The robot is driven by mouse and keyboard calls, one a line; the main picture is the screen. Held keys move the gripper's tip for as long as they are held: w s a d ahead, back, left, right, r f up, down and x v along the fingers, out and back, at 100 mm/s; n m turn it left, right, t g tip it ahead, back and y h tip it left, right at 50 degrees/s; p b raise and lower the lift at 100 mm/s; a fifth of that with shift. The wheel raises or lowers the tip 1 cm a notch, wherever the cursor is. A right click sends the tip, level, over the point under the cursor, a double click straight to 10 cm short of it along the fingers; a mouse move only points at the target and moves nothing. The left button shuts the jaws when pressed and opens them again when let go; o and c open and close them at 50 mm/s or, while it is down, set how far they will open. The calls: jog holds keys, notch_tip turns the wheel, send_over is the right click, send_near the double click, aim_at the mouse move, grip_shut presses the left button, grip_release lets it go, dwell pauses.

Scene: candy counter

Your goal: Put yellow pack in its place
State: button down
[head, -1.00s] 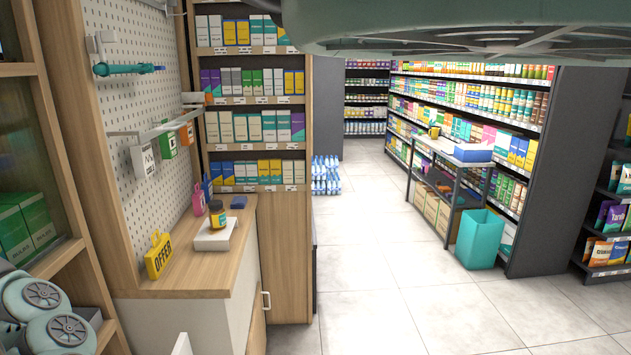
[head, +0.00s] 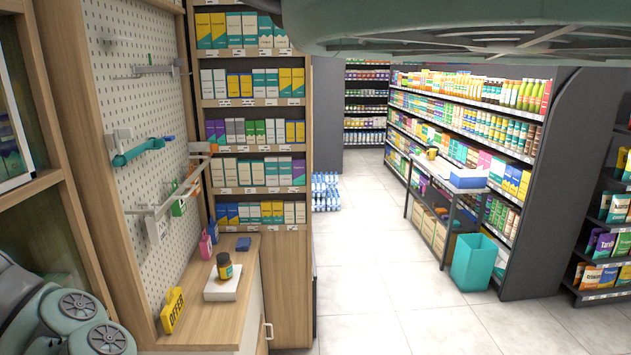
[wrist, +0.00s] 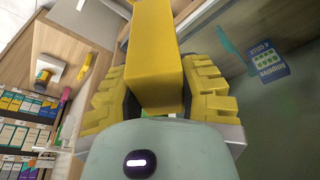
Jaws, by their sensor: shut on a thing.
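In the wrist view my gripper (wrist: 160,90) is shut on a yellow pack (wrist: 155,50), a plain yellow block held between its two ridged yellow fingers. The pack's far end runs out of the top of the picture. The held pack and my gripper do not show in the head view. There, a white pegboard (head: 135,95) on the left carries metal hooks and rails (head: 170,195). A green pack (head: 178,207) and a white pack (head: 157,229) hang there, seen at a slant. I cannot tell which hook is the yellow pack's place.
The wooden counter (head: 213,322) below holds a yellow OFFER sign (head: 173,310), a brown jar (head: 224,266) on a white box (head: 224,286), and a pink tag (head: 206,247). A teal holder (head: 140,150) sticks out from the pegboard. Stocked shelves (head: 255,170) stand behind.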

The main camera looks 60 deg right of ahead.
jog(key=p+v, duration=1.3)
jog(key=v, duration=0.1)
jog(key=shift+w+r, duration=0.25)
jog(key=shift+r, duration=0.15)
